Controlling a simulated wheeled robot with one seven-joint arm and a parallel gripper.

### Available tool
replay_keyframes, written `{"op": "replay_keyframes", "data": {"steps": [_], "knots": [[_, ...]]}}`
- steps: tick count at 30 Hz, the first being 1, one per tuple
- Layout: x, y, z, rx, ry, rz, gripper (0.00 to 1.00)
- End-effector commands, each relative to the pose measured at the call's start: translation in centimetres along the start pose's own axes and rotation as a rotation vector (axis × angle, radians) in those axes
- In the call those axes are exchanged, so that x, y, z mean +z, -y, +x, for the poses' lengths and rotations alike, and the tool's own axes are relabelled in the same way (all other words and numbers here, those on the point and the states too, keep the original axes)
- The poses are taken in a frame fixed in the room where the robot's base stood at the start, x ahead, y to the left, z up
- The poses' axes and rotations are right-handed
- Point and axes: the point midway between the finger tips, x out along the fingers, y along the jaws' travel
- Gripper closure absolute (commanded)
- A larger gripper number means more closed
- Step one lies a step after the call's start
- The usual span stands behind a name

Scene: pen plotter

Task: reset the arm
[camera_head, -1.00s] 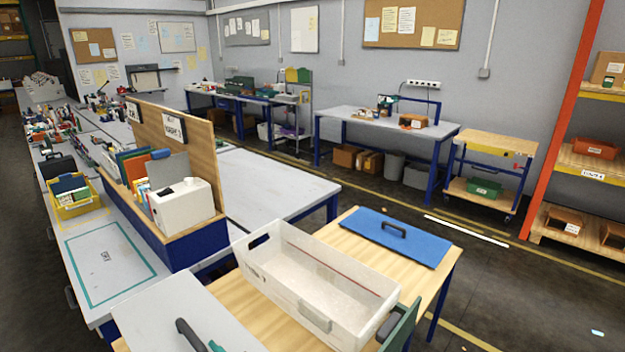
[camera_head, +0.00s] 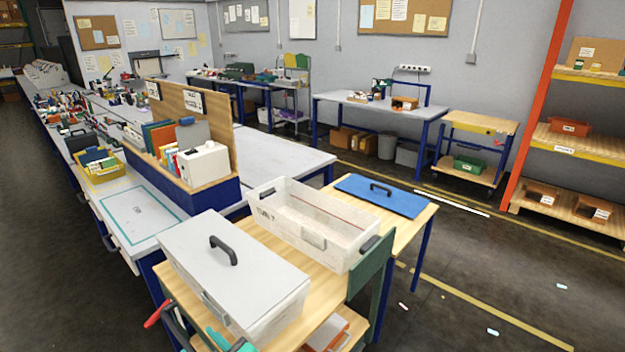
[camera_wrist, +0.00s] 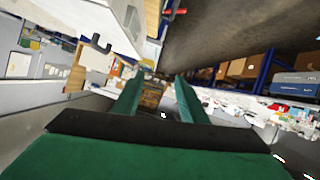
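My gripper (camera_wrist: 158,92) shows in the wrist view, with two green fingers reaching forward from a dark bar and a green body. The fingers stand apart with a gap between them, and I see nothing held in it. The wrist view is tilted, with a pale box with a dark handle at upper left and shelving at right. I cannot clearly make out the arm in the head view.

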Motion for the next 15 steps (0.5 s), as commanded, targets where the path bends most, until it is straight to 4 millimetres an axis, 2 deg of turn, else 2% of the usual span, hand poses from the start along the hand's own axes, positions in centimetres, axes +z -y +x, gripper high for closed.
{"op": "replay_keyframes", "data": {"steps": [15], "knots": [[-3.3, -0.9, 0.1, 0.077, -0.185, 0.185, 0.61]]}}
